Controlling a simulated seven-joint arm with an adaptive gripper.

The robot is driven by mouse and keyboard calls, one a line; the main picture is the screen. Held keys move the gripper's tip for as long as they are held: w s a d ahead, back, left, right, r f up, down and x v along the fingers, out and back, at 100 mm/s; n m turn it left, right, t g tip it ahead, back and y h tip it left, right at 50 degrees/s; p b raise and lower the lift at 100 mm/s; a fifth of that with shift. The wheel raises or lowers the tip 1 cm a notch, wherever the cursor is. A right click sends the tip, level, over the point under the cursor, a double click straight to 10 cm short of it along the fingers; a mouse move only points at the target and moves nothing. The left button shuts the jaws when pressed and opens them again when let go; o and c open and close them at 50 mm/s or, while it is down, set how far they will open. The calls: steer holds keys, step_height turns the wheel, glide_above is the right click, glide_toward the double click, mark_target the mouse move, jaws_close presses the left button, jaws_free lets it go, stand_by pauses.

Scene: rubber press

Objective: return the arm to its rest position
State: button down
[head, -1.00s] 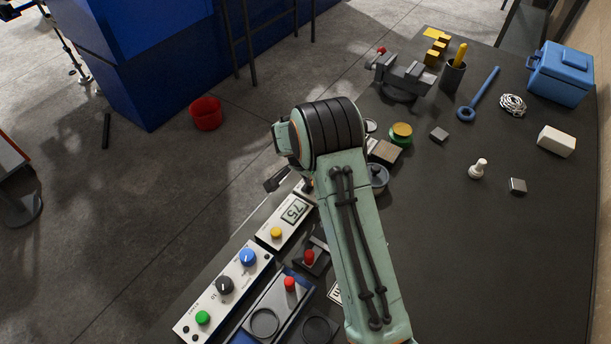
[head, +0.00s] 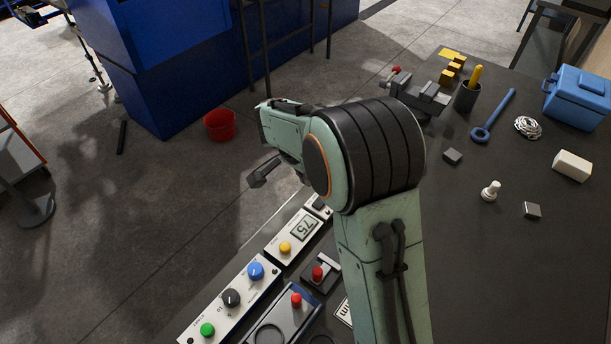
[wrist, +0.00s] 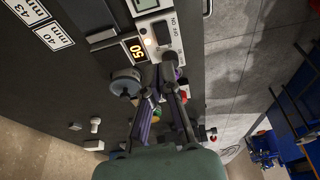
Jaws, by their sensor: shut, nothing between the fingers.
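The tips appear over the edge of the bench, near the panel with the lit 50 display (wrist: 135,48). In the head view my arm rises from the bottom and bends to the left at a large black-ribbed joint. A dark end part sticks out below the arm at its left, over the floor beyond the bench edge. The arm hides the middle of the bench.
The dark bench (head: 480,270) holds a control panel (head: 232,298), a vise (head: 418,98), a blue toolbox (head: 578,98), a blue wrench (head: 493,115), a white block (head: 572,165) and a white knob piece (head: 490,192). A red bucket (head: 220,125) stands on the floor. The bench's right front is clear.

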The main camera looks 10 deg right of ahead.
steer(key=shift+d, duration=0.1)
stand_by(0.3)
steer(key=d+r+m+t, duration=0.1)
steer(key=d+r+t, duration=0.15)
steer(key=r, duration=0.75)
steer(key=s+d+r, duration=0.3)
steer(key=s+r, duration=0.2)
steer(key=s, duration=0.4)
steer(key=s+a+f+n+g+y, duration=0.1)
steer(key=s+f+n, duration=0.1)
steer(key=s, duration=0.5)
steer(key=s+a+f+n+g+y, duration=0.1)
steer(key=s+f+n+g, duration=0.1)
steer(key=s+n, duration=0.3)
steer(key=s+a+f+n+g+y, duration=0.1)
steer(key=s+n, duration=0.3)
steer(key=s, duration=0.5)
steer(key=shift+s+a+f+g, duration=0.15)
steer(key=shift+a+f+g, duration=0.1)
steer(key=shift+f+g, duration=0.45)
steer(key=shift+f, duration=0.15)
